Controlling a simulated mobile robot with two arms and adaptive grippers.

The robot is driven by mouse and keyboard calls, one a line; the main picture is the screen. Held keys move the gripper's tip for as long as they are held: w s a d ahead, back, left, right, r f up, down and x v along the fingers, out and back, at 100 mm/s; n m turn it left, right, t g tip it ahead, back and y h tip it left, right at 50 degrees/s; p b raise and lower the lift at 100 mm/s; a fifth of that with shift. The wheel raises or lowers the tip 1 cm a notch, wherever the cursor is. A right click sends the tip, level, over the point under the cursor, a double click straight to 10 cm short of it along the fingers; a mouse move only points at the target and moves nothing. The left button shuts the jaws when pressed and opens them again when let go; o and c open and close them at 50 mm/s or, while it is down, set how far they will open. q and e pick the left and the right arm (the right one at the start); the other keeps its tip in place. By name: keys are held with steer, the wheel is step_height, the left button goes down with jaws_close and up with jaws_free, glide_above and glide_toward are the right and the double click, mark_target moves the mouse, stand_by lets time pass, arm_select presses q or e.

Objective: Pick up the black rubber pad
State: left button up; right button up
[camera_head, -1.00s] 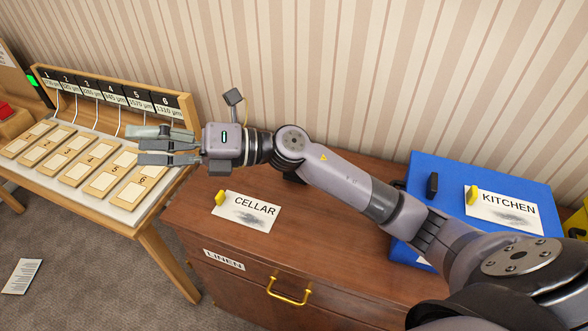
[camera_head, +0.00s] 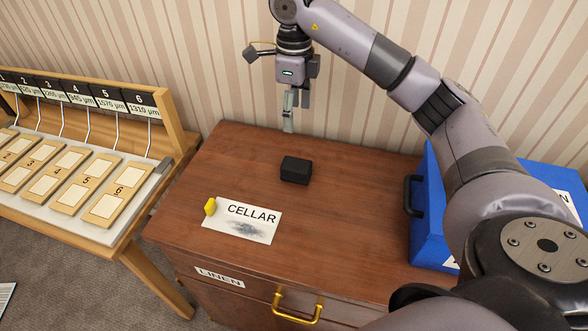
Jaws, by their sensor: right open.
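A small black block, which looks like the black rubber pad (camera_head: 296,170), lies on the brown wooden dresser top, behind the CELLAR card. My right gripper (camera_head: 295,118) hangs fingers down above the dresser, behind and over the black pad, apart from it. It is open and seems empty. My left gripper is out of view.
The CELLAR card (camera_head: 243,222) with a yellow piece (camera_head: 210,206) lies at the front of the brown dresser (camera_head: 350,200). A blue case (camera_head: 433,215) stands at right. A wooden rack with numbered plates (camera_head: 105,210) is at left. The striped wall is close behind.

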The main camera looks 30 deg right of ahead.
steer(key=p, duration=0.2)
glide_toward(296, 163)
steer(key=f, duration=0.5)
steer(key=shift+w+a, duration=0.1)
steer(key=shift+w, duration=0.1)
steer(key=f, duration=0.1)
steer(key=f+p, duration=0.1)
steer(key=f, duration=0.3)
steer(key=shift+s+p, duration=0.35)
steer(key=shift+f, duration=0.2)
steer(key=shift+c, duration=0.4)
steer(key=c, duration=1.2)
steer(key=shift+o, duration=0.2)
steer(key=shift+r, duration=0.1)
